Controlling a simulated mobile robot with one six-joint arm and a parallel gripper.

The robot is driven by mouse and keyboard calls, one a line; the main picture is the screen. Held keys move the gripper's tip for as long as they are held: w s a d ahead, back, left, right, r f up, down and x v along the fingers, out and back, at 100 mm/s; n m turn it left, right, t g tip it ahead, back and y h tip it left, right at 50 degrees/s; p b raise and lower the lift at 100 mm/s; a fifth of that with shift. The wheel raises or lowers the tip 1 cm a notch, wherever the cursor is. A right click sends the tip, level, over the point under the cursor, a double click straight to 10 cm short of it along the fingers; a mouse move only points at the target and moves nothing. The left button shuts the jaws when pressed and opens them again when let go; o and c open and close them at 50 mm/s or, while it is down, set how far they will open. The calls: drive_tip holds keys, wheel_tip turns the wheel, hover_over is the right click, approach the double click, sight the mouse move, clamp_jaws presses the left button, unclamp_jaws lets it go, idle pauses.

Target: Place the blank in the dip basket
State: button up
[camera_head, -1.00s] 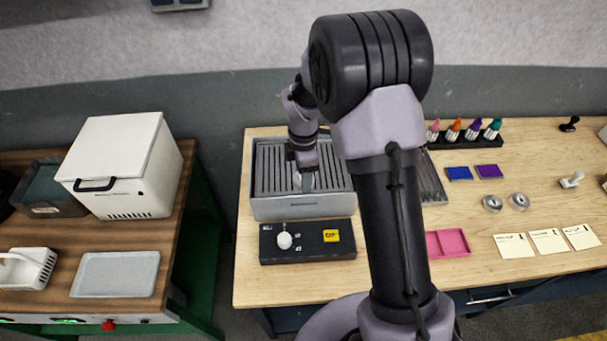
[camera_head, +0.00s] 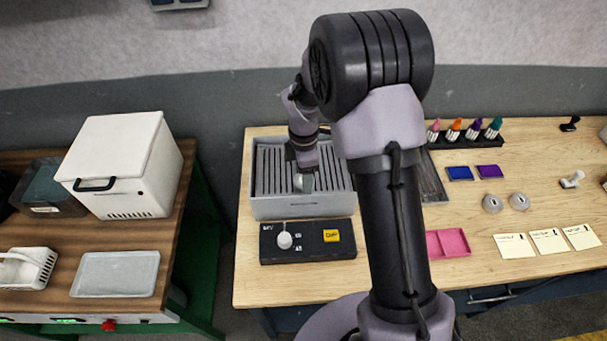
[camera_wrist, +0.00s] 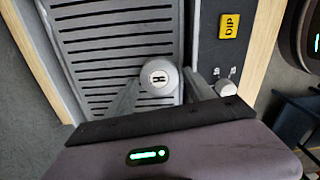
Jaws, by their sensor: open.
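A round pale piece with a black H-like mark (camera_wrist: 159,78), which looks like the blank, is at the slatted surface of the grey tray (camera_head: 302,207) on the right-hand bench. My gripper (camera_wrist: 160,88) is open, with one finger on each side of the piece; I cannot tell whether either finger touches it. In the head view my gripper (camera_head: 304,182) points down over the tray, and its fingertips are hard to make out. A white basket with a handle (camera_head: 36,268) stands on the left bench; I cannot tell whether it is the dip basket.
A black panel (camera_head: 308,250) with a white knob and yellow DIP label (camera_wrist: 230,25) lies in front of the tray. A white lidded box (camera_head: 120,165) and grey flat tray (camera_head: 115,274) are on the left bench. A gap separates the benches.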

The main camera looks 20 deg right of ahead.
drive_tip(key=s+a+r+m+t+p, duration=0.1)
drive_tip(key=s+r+m, duration=0.1)
drive_tip(key=r, duration=0.8)
drive_tip(key=s+r+m+p, duration=0.1)
drive_tip(key=s+r+m, duration=0.15)
drive_tip(key=r, duration=0.75)
drive_tip(key=s+a+r+m+t+y, duration=0.1)
drive_tip(key=s+r+m+t, duration=0.1)
drive_tip(key=s+m, duration=0.6)
drive_tip(key=s+a+r+m+t+y, duration=0.1)
drive_tip(key=s+a+r+m+t, duration=0.1)
drive_tip(key=s+r+m, duration=0.3)
drive_tip(key=s+m, duration=0.4)
drive_tip(key=s, duration=0.3)
drive_tip(key=shift+s+r+t, duration=0.15)
drive_tip(key=shift+r+t, duration=0.1)
drive_tip(key=shift+t, duration=0.15)
drive_tip(key=shift+a+m, duration=0.1)
drive_tip(key=shift+m, duration=0.15)
